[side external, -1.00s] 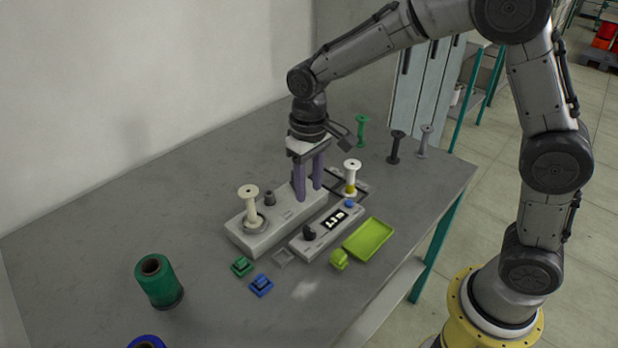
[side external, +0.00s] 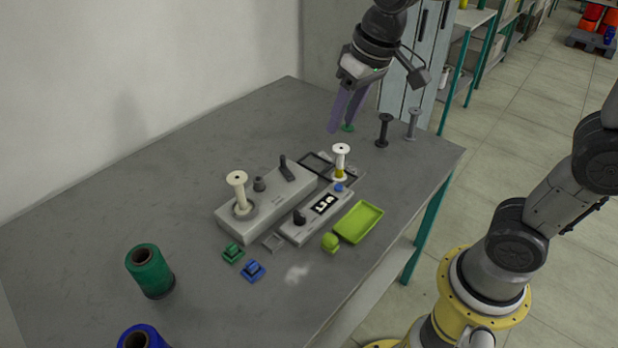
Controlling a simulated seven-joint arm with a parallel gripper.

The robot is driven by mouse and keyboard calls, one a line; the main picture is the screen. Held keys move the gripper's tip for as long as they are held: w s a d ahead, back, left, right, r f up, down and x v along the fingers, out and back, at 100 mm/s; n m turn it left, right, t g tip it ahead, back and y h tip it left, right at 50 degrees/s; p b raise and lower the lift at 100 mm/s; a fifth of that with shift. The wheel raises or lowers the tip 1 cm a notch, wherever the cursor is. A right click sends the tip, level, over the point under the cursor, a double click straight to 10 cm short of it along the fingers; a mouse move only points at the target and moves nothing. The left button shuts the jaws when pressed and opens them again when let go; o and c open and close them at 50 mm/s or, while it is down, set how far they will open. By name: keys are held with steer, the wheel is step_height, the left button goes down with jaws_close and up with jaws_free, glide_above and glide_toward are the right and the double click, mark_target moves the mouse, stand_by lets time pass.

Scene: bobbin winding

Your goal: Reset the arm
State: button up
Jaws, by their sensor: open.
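My gripper (side external: 346,112) is open and empty, raised above the far part of the table, with its purple fingers pointing down and left. It stands in front of a green bobbin (side external: 348,127), of which only the base shows. The winding machine (side external: 270,203) lies below and left of my gripper, apart from it. A cream bobbin (side external: 238,192) stands upright on the machine's near end. Another cream bobbin with a yellow band (side external: 340,160) stands upright at the far side of the control panel (side external: 318,215).
A dark bobbin (side external: 383,130) and a grey bobbin (side external: 413,124) stand at the back right. A lime tray (side external: 358,222) lies near the right edge. Green (side external: 150,270) and blue (side external: 143,337) spools stand front left. Small green (side external: 233,253) and blue (side external: 253,270) blocks lie in front. The table's left is clear.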

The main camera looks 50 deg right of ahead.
steer(key=s+d+f+n+t, duration=0.1)
steer(key=s+d+f+t, duration=0.1)
steer(key=s, duration=1.4)
steer(key=shift+d, duration=0.6)
